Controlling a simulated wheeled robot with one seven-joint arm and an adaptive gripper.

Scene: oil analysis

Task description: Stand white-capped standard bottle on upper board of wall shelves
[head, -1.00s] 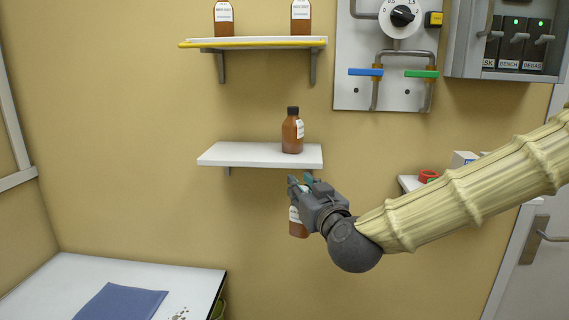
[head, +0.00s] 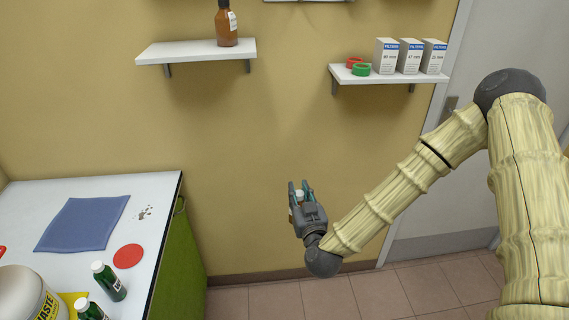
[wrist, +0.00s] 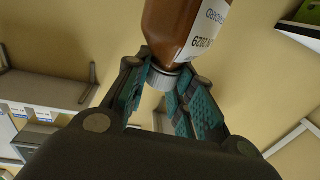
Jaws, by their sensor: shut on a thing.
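My gripper (head: 301,187) is shut on a brown bottle (head: 294,212) with a white cap (head: 299,195), below and to the right of the white lower wall board (head: 195,51). In the wrist view, the teal finger pads of my gripper (wrist: 168,90) close around the pale cap (wrist: 163,78). The brown bottle body (wrist: 178,28) with a white printed label (wrist: 205,30) extends past the fingertips. In the head view the arm and fingers hide part of the bottle. The upper board is out of the head view now.
A brown bottle (head: 227,25) stands on the lower board's right end. At right, a small shelf (head: 390,77) bears white filter boxes (head: 411,57) and red and green rings. A bench (head: 150,205) with a blue mat (head: 84,223) and green bottles is at left. Wall around my gripper is clear.

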